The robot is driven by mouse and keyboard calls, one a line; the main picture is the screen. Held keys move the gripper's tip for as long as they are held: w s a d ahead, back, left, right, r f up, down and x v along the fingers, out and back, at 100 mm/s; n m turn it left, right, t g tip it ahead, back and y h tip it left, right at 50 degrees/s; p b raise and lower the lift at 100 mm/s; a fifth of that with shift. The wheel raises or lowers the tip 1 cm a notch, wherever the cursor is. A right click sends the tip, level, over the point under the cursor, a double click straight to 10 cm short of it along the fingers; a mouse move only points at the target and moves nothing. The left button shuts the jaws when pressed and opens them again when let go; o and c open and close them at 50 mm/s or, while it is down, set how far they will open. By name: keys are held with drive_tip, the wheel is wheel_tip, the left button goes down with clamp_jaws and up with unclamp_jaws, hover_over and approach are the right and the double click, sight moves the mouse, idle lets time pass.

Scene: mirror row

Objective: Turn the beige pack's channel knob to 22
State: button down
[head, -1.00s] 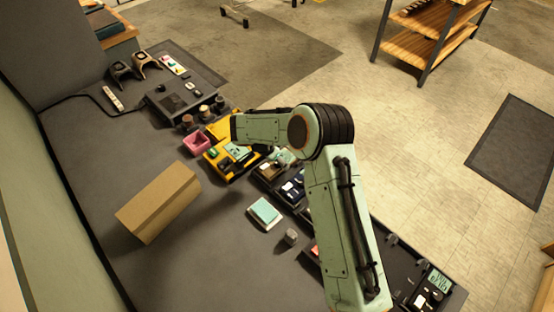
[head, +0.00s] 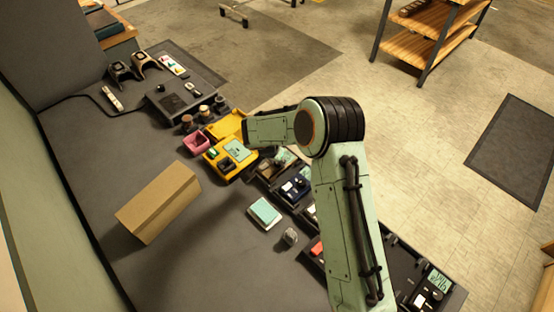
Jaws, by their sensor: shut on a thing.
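A pack with a brownish-beige face (head: 268,170) sits in the row on the dark bench, between the yellow pack and a dark blue one. A pale green patch, probably its display, shows at its upper right just below my arm. Its channel knob and the number shown are too small or too covered to make out. My green arm reaches left over the row, and its end link stops above the yellow pack's right side. My gripper is hidden behind the arm, so its hold and its contact with the knob cannot be seen.
A yellow pack (head: 227,163) with an open lid, a pink bin (head: 195,141) and a dark blue pack (head: 294,188) are close by. A cardboard box (head: 158,202), a teal-topped block (head: 265,212) and a small grey knob-like piece (head: 290,236) stand in front.

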drive_tip(key=c, duration=0.9)
unclamp_jaws()
drive_tip(key=v, duration=1.2)
